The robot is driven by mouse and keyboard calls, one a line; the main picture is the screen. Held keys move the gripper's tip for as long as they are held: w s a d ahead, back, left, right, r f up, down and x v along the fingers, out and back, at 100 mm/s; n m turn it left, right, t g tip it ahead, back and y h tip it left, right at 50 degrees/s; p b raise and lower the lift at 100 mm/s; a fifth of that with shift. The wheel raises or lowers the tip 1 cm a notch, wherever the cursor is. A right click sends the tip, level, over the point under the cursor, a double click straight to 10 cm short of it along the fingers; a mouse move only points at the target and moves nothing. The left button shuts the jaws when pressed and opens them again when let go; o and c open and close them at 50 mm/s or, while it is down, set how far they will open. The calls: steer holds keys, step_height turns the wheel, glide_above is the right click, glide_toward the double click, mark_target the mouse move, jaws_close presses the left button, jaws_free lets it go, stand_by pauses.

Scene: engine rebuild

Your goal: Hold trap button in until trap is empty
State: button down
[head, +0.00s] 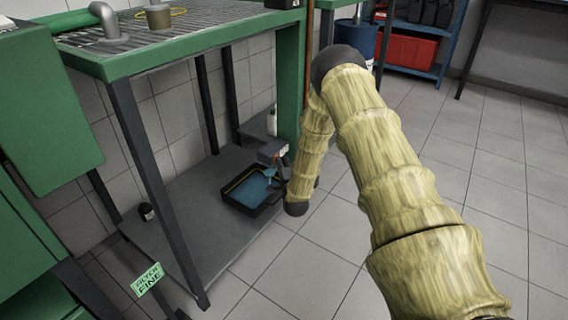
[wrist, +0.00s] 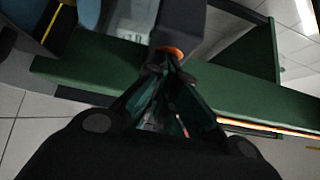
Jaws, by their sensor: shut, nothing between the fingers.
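The trap (head: 272,151) is a small grey box low on the green post, above a black drain tray (head: 229,204). Blue liquid (head: 268,173) shows just under the trap and lies in the tray. In the wrist view the dark trap body (wrist: 182,22) has an orange ring (wrist: 173,52) on its underside. My gripper (wrist: 169,68) is shut and empty, with its fingertips right at that ring. The button itself is hidden behind the fingertips, so I cannot tell how far in it is. In the head view my arm hides most of my gripper.
The tray stands on the grey lower shelf (head: 190,245) of the green bench (head: 160,45). A white bottle (head: 272,122) stands behind the trap, and a small dark jar (head: 146,211) is at left. Tiled floor on the right is clear.

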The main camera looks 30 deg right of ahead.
steer(key=shift+w+a+r, duration=0.25)
steer(key=shift+a+r, duration=0.1)
steer(key=shift+s+d, duration=0.1)
steer(key=shift+s, duration=0.15)
steer(key=s+a+f+p, duration=0.1)
steer(key=s+p, duration=0.4)
steer(key=s, duration=0.8)
steer(key=shift+a, duration=0.2)
